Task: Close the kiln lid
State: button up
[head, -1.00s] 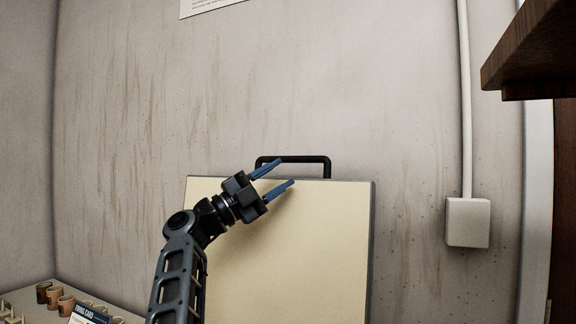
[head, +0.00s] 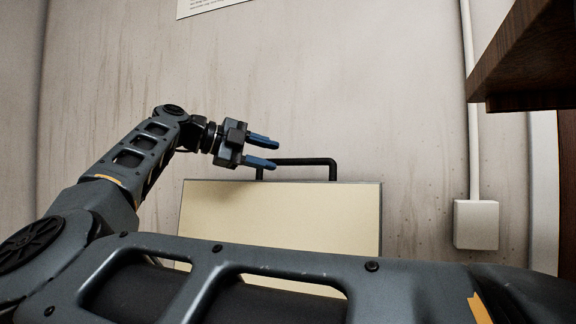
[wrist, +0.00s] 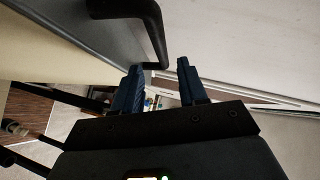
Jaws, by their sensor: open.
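The kiln lid (head: 285,205) stands raised, its cream inner face toward me with a grey rim, in front of the wall. A black bar handle (head: 310,161) sticks up from its top edge. My gripper (head: 268,152) is open and empty at the upper left of the lid, near the handle's left end. In the wrist view the lid's grey edge (wrist: 75,42) and the black handle (wrist: 152,30) lie just ahead of the open fingers (wrist: 160,82). I cannot tell whether a finger touches the handle. My arm hides the lower lid and the kiln body.
The stained wall (head: 350,80) is close behind the lid. A grey box (head: 476,225) with a conduit is on the wall at right. A dark wooden shelf (head: 525,60) juts in at upper right. Clear space lies above the lid.

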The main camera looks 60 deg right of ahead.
aim_at(289, 161)
jog(key=shift+d, duration=0.3)
jog(key=shift+p+x, duration=0.6)
jog(key=shift+x, duration=3.05)
jog(key=shift+c, duration=0.4)
grip_shut()
jog(key=shift+w, duration=0.1)
